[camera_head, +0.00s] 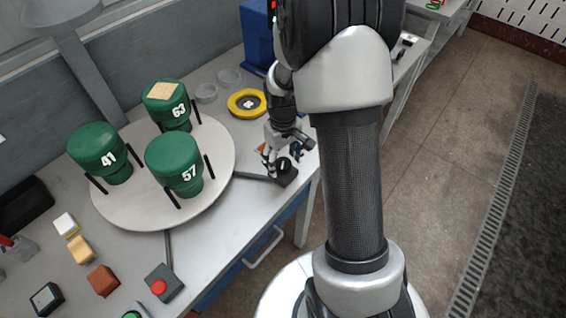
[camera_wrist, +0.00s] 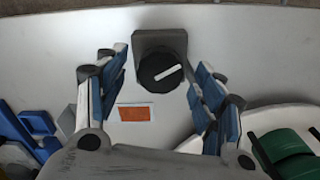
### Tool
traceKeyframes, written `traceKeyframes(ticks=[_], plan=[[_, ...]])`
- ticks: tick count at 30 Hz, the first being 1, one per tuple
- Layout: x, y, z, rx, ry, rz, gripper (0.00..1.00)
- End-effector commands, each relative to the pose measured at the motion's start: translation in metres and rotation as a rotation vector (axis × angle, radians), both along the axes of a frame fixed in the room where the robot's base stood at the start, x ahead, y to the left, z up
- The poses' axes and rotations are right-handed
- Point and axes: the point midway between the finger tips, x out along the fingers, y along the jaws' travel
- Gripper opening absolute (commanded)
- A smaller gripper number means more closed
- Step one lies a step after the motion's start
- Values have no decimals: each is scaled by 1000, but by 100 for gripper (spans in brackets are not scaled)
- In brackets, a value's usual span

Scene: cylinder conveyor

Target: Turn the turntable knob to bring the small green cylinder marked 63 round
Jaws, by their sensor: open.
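The green cylinder marked 63 (camera_head: 167,104) stands at the back of the round white turntable (camera_head: 140,213), with a tan square on its top. The green cylinder marked 57 (camera_head: 174,165) is at the front right, and the one marked 41 (camera_head: 100,152) is at the left. The black knob (camera_head: 284,167) sits on a dark block at the table's right edge. In the wrist view the knob (camera_wrist: 161,72) has a white bar across it, tilted up to the right. My gripper (camera_head: 283,158) is open, its blue-padded fingers (camera_wrist: 158,92) on either side of the knob, apart from it.
An orange label (camera_wrist: 137,113) lies by the knob. A yellow ring (camera_head: 246,103) and clear dishes (camera_head: 207,93) are behind it. A red button box (camera_head: 162,285) and several small blocks (camera_head: 103,280) stand at the front left. A blue bin (camera_head: 257,38) stands at the back.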

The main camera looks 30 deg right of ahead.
Motion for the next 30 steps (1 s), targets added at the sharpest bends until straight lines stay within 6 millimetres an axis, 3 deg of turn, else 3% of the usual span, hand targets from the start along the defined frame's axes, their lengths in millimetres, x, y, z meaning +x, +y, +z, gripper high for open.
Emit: traceKeyframes(ticks=[11,30], plan=[[0,0,-7,0,0,0,63],[0,0,-6,0,0,0,21]])
